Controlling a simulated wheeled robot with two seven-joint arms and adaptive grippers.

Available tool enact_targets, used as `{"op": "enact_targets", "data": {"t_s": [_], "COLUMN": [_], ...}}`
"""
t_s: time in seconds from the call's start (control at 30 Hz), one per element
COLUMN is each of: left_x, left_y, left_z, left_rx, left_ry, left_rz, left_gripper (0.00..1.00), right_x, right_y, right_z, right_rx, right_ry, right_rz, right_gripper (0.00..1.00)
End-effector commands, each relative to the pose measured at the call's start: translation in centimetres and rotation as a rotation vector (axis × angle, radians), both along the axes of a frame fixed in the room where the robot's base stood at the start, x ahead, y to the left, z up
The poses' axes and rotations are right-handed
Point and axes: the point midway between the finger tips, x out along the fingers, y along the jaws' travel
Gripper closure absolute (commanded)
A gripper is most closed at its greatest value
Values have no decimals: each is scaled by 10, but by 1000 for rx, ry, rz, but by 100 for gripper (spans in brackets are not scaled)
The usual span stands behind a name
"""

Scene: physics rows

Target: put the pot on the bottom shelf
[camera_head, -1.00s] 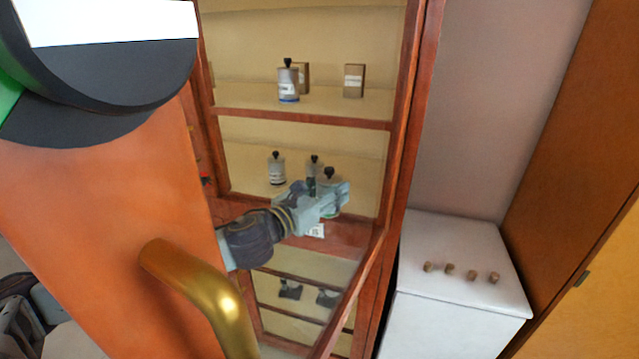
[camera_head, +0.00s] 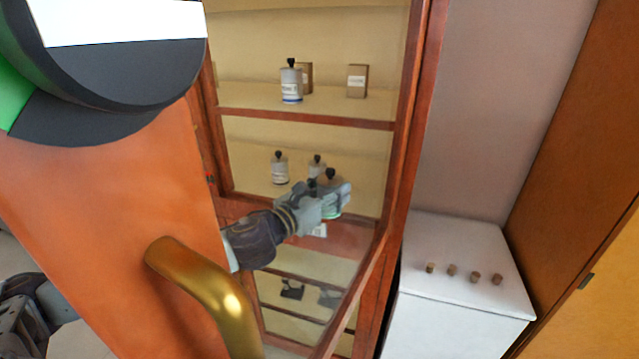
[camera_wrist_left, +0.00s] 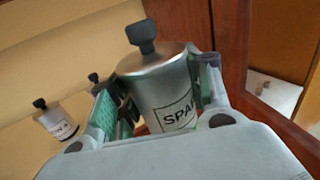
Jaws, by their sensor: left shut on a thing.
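The pot is a grey metal canister with a black knob and a label starting "SPA"; it fills the middle of the left wrist view (camera_wrist_left: 168,88). My left gripper (camera_head: 335,199) is shut on it, with one finger on each side of the body. In the head view the pot's black knob (camera_head: 330,175) shows above the fingers, and most of its body is hidden. The gripper is at the middle level of the open cabinet, near its front rail. The bottom section (camera_head: 325,278) lies below that rail, partly hidden by my arm. My right gripper is not in view.
Two similar canisters stand behind on the middle shelf (camera_head: 258,184). A canister (camera_head: 291,82) and boxes stand on the shelf above. The open orange door (camera_head: 110,210) with its gold handle (camera_head: 200,290) blocks the left. A white cabinet (camera_head: 465,265) stands at right.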

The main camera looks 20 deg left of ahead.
Motion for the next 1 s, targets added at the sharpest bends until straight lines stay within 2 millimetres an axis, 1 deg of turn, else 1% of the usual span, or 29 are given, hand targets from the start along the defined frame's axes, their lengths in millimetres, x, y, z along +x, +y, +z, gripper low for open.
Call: {"op": "enact_targets", "data": {"t_s": [0.13, 0.27, 0.77, 1.0], "left_x": [4, 15, 76, 105], "left_y": [0, 0, 0, 0], "left_z": [1, 2, 3, 3], "left_rx": [-1, -2, -2, -2], "left_ry": [-2, -2, -2, -2], "left_rz": [0, 1, 0, 0], "left_gripper": [84, 84, 84, 84], "right_x": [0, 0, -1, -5], "right_y": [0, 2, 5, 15], "right_z": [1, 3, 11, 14], "right_rx": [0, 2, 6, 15], "right_ry": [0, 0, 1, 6], "right_rz": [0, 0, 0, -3], "right_gripper": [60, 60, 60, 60]}}
